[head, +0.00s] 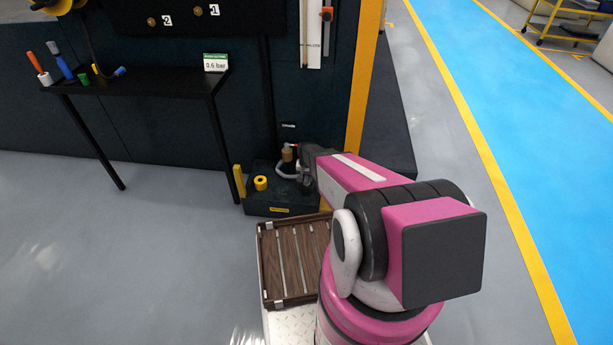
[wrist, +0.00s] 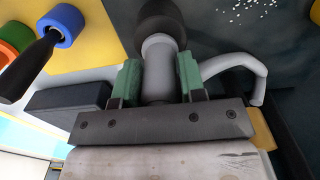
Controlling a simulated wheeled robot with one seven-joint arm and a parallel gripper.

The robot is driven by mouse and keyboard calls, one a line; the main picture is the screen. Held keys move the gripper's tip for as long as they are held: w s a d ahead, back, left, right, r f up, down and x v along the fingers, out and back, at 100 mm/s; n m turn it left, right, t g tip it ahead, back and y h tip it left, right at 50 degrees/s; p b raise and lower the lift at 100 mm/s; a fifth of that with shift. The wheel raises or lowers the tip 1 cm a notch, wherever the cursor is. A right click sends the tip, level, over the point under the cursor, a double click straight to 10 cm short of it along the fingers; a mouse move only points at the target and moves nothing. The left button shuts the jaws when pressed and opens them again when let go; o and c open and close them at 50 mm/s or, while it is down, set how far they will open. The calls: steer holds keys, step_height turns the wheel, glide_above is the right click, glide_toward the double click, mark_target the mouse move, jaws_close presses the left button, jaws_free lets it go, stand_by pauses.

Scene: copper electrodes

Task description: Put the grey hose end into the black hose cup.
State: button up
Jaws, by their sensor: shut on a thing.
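My gripper (wrist: 160,80) has green-padded fingers shut on the grey hose end (wrist: 158,72) in the wrist view. A grey hose (wrist: 262,78) curves away to the right of the fingers. A round black piece (wrist: 160,18), likely the black hose cup, lies straight beyond the grey end and meets it in the picture. I cannot tell whether the grey end is inside it or only in front of it. In the head view my gripper (head: 304,178) is over the right part of a black box, partly hidden by my arm, and the grey hose (head: 284,171) shows beside it.
The black box (head: 258,203) carries a yellow ring (head: 261,183) and a yellow post (head: 239,181). A brown slatted tray (head: 265,265) is in front. A black shelf (head: 150,86) with coloured tools stands left. A yellow pillar (head: 365,75) rises behind my arm.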

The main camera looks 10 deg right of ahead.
steer(key=shift+f, duration=0.5)
steer(key=o, duration=1.7)
steer(key=shift+c, duration=0.2)
steer(key=shift+r, duration=0.15)
steer(key=shift+r, duration=4.9)
